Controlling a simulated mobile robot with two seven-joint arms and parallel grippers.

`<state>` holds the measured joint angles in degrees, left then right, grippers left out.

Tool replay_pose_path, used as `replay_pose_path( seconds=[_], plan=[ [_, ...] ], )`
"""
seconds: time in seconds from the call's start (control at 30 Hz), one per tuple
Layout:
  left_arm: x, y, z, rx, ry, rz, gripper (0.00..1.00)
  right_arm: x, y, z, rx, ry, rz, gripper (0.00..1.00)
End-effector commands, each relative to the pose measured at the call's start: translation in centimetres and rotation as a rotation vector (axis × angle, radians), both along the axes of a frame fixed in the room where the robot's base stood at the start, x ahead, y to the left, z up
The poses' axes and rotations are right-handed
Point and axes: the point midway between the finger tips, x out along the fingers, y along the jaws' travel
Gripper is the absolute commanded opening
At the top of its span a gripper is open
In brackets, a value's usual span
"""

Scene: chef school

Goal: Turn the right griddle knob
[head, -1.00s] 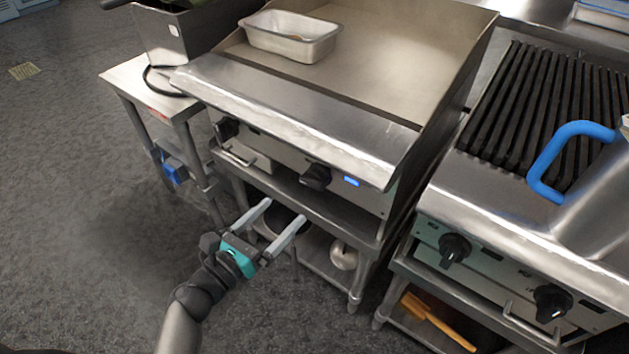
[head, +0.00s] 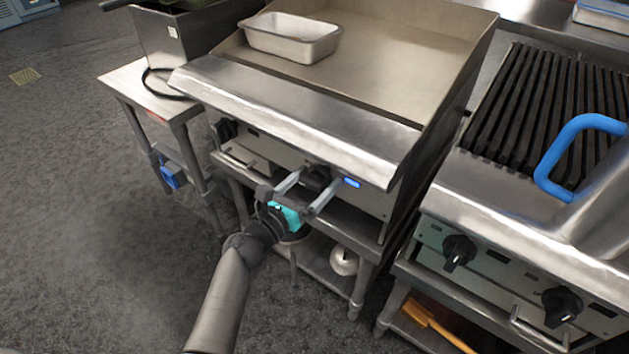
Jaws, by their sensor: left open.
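The griddle (head: 290,103) has a flat steel plate and a sloped front ledge. Its right knob (head: 317,178) is black and sits on the front panel beside a small blue-lit label (head: 352,183). Its left knob (head: 227,130) is black, at the left end of the panel. My left gripper (head: 312,182) is open, its two fingers pointing at the panel with one on each side of the right knob. The fingers partly hide the knob, and I cannot tell whether they touch it. My right gripper is not in view.
A metal pan (head: 291,37) stands on the griddle plate. A shelf (head: 322,268) runs under the griddle. Grey floor (head: 90,240) is free at left.

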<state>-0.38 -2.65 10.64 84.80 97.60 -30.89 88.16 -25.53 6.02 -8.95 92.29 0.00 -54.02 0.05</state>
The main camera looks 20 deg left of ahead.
Motion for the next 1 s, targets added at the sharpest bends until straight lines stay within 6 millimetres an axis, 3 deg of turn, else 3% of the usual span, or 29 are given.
replay_pose_path(
  seconds=[0.1, 0.8, 1.0],
  plan=[
    [-0.01, 0.0, 0.02, 0.0, 0.0, 0.0, 1.0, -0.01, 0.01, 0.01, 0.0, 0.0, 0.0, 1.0],
    [-0.04, 0.0, 0.0, 0.0, 0.0, 0.0, 0.21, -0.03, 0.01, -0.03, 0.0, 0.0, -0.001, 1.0],
    [-0.04, 0.01, -0.02, 0.009, -0.003, 0.0, 0.19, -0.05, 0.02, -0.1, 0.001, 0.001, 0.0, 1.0]
  ],
)
